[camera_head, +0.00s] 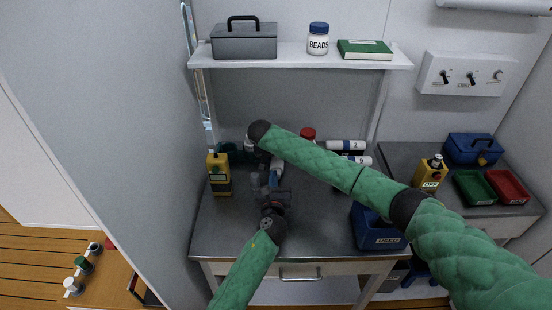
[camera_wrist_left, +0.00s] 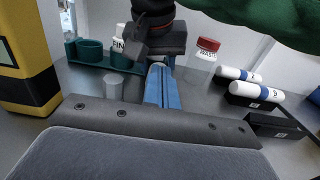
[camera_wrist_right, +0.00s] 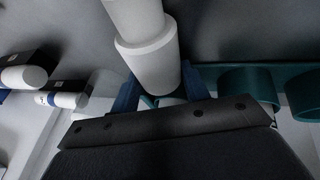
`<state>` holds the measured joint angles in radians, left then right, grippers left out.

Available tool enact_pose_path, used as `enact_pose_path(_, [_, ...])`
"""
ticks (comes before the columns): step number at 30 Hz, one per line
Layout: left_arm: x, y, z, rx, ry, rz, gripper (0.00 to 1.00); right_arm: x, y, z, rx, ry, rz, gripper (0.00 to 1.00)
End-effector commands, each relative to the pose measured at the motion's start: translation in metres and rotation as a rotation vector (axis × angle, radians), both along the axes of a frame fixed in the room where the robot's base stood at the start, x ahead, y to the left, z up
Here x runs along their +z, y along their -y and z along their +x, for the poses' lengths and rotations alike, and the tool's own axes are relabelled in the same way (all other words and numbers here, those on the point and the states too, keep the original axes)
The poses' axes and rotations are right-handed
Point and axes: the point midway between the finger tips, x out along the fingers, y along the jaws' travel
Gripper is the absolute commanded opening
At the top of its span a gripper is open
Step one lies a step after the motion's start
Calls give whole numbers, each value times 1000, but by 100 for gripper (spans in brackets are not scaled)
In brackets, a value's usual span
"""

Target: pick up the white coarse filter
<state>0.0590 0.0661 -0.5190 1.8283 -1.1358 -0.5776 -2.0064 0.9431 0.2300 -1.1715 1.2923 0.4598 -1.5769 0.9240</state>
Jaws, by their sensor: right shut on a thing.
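My right gripper (camera_wrist_right: 158,90) is shut on a white stepped cylinder (camera_wrist_right: 150,50), which shows between its blue fingers; no label is readable there. In the left wrist view a white piece with "FIN" lettering (camera_wrist_left: 119,45) stands at the green rack (camera_wrist_left: 88,52), right beside my right gripper (camera_wrist_left: 150,35). I cannot tell for sure whether it is the held cylinder. No label for the coarse filter is readable. My left gripper (camera_wrist_left: 163,88) looks shut and empty, its blue fingers together above the bench. In the head view my right arm hides much of the bench.
Two white cylinders with blue bands (camera_wrist_left: 238,75) (camera_wrist_left: 257,92) lie in black holders at the right. A red-capped bottle (camera_wrist_left: 207,50), a yellow box (camera_head: 219,174) and a translucent cylinder (camera_wrist_left: 113,87) stand nearby. A blue bin (camera_head: 377,232) is at the front right.

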Motion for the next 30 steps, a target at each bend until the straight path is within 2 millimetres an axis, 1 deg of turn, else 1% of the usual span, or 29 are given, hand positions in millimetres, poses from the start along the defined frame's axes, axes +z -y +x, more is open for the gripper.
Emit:
enact_pose_path(5, [-1, 0, -4, 0, 0, 0, 0, 0, 0, 0, 0, 0, 0, 21])
enact_pose_path(8, [-1, 0, -13, 0, 0, -1, 0, 0, 0, 0, 0, 0, 0, 21])
enact_pose_path(11, [-2, 0, -30, 0, -1, -1, 0, 0, 0, 0, 0, 0, 0, 21])
enact_pose_path(18, [-5, 0, -76, -1, -1, 0, 0, 0, 0, 0, 0, 0, 0, 21])
enact_pose_path(21, [-5, 0, -93, 0, -1, -1, 0, 0, 0, 0, 0, 0, 0, 21])
enact_pose_path(25, [-7, 0, -108, 0, -2, -1, 0, 0, 0, 0, 0, 0, 0, 21])
enact_pose_path(30, [-6, 0, -118, 0, -1, 0, 0, 0, 0, 0, 0, 0, 0, 21])
